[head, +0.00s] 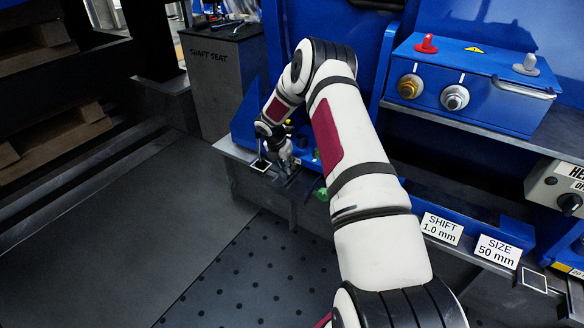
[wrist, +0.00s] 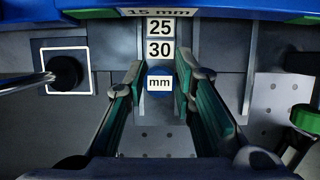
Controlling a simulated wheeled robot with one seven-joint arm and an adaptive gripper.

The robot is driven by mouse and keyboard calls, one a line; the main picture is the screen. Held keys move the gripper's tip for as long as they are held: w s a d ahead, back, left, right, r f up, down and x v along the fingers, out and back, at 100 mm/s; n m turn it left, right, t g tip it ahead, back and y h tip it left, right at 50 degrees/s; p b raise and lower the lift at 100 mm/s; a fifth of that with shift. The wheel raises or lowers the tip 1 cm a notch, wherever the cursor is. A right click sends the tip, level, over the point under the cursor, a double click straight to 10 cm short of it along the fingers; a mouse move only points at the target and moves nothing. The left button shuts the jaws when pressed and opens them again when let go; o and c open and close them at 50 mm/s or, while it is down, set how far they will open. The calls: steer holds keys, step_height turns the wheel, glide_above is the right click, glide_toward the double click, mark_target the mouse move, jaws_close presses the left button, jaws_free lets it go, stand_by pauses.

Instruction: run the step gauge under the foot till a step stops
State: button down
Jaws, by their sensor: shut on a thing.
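The step gauge (wrist: 160,50) shows in the wrist view as a narrow strip with white plates reading 25 and 30, and a blue end marked mm. My gripper (wrist: 160,72) has its two green-lined fingers on either side of this end, shut on the gauge. The gauge's far end runs up to a blue part (wrist: 240,5) across the top of the wrist view, with a 15 mm plate partly cut off there. I cannot make out the foot or whether a step touches it. In the head view my gripper (head: 277,152) is low at the bench edge, the gauge mostly hidden.
A white-framed dark square (wrist: 66,66) with a black knob and rod lies left of the gauge. A green knob (wrist: 305,118) is at the right. Signs read SHIFT 1.0 mm (head: 441,228) and SIZE 50 mm (head: 497,251). A blue control box (head: 475,85) stands upper right.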

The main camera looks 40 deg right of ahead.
stand_by(0.4)
steer(key=s+a+b, duration=0.2)
steer(key=s+a, duration=0.3)
steer(key=a, duration=0.9)
stand_by(2.0)
steer(key=shift+r, duration=0.15)
steer(key=shift+r+p, duration=2.15)
steer(key=shift+r, duration=0.35)
